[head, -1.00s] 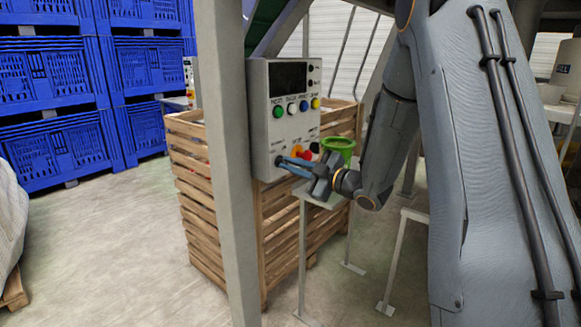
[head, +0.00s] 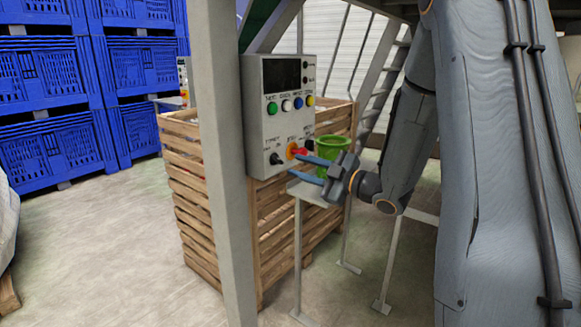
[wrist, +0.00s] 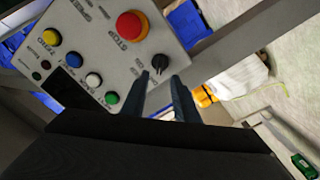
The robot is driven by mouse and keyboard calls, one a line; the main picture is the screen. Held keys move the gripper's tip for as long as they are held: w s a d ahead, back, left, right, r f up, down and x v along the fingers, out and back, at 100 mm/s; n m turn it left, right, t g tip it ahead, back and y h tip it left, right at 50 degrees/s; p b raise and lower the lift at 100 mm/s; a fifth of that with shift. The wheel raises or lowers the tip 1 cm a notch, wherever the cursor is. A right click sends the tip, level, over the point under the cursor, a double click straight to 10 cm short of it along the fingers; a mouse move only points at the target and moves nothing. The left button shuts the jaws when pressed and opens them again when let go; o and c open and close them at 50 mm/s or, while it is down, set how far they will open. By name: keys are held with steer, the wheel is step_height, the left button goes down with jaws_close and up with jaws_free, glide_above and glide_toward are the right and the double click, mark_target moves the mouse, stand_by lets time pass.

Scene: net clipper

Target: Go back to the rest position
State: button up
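My gripper (head: 294,166) is in front of the lower part of the grey control box (head: 258,118), a little to the right of its black knob (head: 276,158). Its two blue fingers stand apart with nothing between them. In the wrist view the fingers (wrist: 160,82) point at the control box (wrist: 112,62), near the black knob (wrist: 159,62) and the red stop button (wrist: 131,26). A gap shows between the fingertips. My arm reaches down from the upper right in the head view.
A green bucket (head: 333,147) stands on a small metal stand (head: 313,193) just behind my gripper. A grey post (head: 222,150) is left of the box. A wooden crate (head: 185,180) and blue crates (head: 55,140) stand behind.

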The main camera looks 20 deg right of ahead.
steer(key=shift+v, duration=1.05)
steer(key=s+d+f+m+g+h, duration=0.2)
steer(key=s+f+m+g+h, duration=0.3)
steer(key=f+m+h, duration=0.55)
steer(key=s+a+f+m+g, duration=0.2)
steer(key=s+a+m+g, duration=0.1)
steer(key=s, duration=0.8)
steer(key=s+a+f+m+g, duration=0.3)
steer(key=s+g, duration=0.3)
steer(key=s, duration=0.6)
steer(key=shift+s+a, duration=0.2)
steer(key=shift+a, duration=0.45)
